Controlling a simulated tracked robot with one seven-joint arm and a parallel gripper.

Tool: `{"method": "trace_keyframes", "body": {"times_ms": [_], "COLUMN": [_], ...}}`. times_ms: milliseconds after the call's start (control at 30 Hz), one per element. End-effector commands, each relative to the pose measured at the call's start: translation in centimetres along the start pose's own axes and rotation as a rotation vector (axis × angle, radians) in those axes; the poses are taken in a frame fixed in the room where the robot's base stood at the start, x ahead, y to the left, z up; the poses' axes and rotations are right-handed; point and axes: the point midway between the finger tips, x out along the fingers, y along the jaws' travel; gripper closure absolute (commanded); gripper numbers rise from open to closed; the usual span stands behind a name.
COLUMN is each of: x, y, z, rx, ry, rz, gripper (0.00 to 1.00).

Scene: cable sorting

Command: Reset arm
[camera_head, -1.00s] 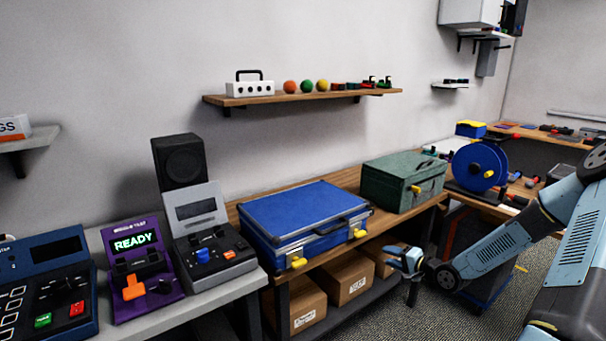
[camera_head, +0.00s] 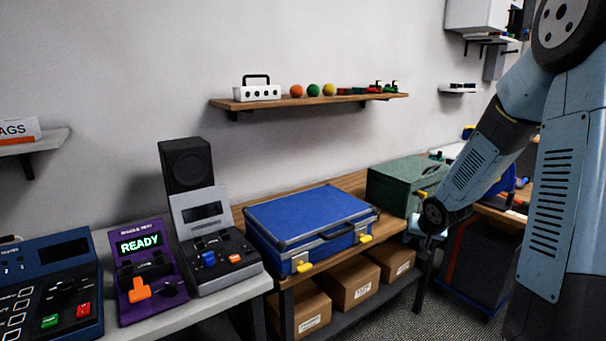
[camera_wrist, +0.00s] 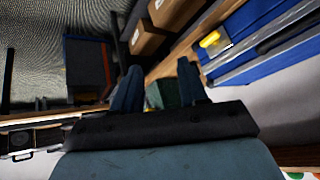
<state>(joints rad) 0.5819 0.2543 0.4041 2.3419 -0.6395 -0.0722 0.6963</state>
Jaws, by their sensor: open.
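My arm stands at the right of the head view, with its forearm reaching down and left. My gripper (camera_head: 426,246) is at its lower end, near the front edge of the wooden bench, right of the blue case and in front of the green box. It is small and partly hidden there. In the wrist view the two dark blue fingers of my gripper (camera_wrist: 160,85) are apart with nothing held between them.
A blue case (camera_head: 310,215) with yellow latches and a green box (camera_head: 392,186) lie on the bench. Cardboard boxes (camera_head: 352,285) sit on the shelf below. A purple tester (camera_head: 145,270) reading READY stands at left. A wall shelf (camera_head: 310,101) is above.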

Motion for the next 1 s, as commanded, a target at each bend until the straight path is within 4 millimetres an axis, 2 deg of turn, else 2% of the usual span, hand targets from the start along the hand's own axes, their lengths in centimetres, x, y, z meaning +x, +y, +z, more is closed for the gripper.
{"method": "trace_keyframes", "body": {"times_ms": [33, 200, 467, 767, 1000], "x": [-1.5, -6.0, -13.2, -21.5, -27.6], "y": [-0.3, -0.8, -1.8, -3.3, -4.5], "z": [-0.3, -0.5, 0.2, 3.0, 6.4], "rx": [-0.024, -0.080, -0.139, -0.178, -0.202], "ry": [0.005, 0.003, -0.009, -0.037, -0.069], "rz": [0.027, 0.114, 0.207, 0.242, 0.209], "gripper": [0.57, 0.57, 0.57, 0.57, 0.57]}}
